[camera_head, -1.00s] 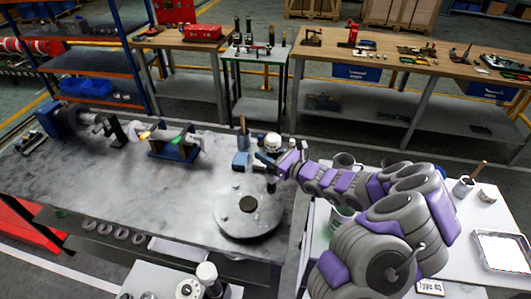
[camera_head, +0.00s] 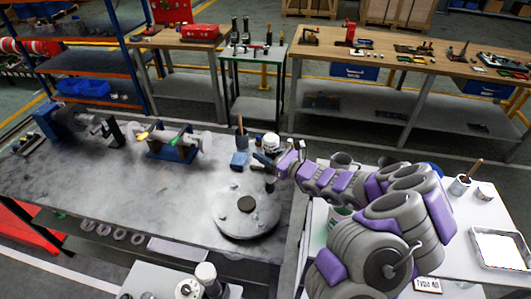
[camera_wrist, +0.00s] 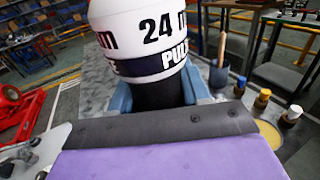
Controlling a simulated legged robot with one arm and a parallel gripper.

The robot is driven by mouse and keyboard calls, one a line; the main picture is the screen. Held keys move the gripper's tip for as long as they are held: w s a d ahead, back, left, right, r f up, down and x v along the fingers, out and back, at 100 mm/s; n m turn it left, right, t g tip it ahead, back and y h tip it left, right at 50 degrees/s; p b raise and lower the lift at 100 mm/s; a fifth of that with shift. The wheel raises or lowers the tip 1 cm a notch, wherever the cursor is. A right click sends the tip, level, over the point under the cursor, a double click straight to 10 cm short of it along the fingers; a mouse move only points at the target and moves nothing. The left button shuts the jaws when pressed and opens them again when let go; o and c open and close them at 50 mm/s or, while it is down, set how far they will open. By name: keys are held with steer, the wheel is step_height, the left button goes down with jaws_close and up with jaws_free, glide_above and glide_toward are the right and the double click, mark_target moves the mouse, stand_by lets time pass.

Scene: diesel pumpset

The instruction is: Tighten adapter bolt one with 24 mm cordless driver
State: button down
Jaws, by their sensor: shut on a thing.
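The cordless driver (camera_head: 271,142) has a white top and a dark lower body. In the wrist view its white housing (camera_wrist: 150,62) reads "24 m", with "PUL" on a dark band. My gripper (camera_head: 279,164) is shut on the driver's dark body and holds it upright. The driver's lower end is by the upper right rim of a round grey disc (camera_head: 232,222) with a dark centre hub. Small bolt-like spots show on the disc. I cannot tell which is adapter bolt one, or whether the driver touches it.
The disc lies on a grey workbench (camera_head: 150,200). A blue box (camera_head: 239,160) and a pot with a handle (camera_head: 242,142) stand behind it. A blue fixture (camera_head: 172,150) holds a shaft at left. A white table (camera_head: 460,235) is at right. The bench left of the disc is clear.

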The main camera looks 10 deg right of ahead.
steer(key=shift+a+f, duration=0.15)
steer(key=shift+f, duration=0.65)
stand_by(2.1)
steer(key=shift+r, duration=0.1)
stand_by(0.4)
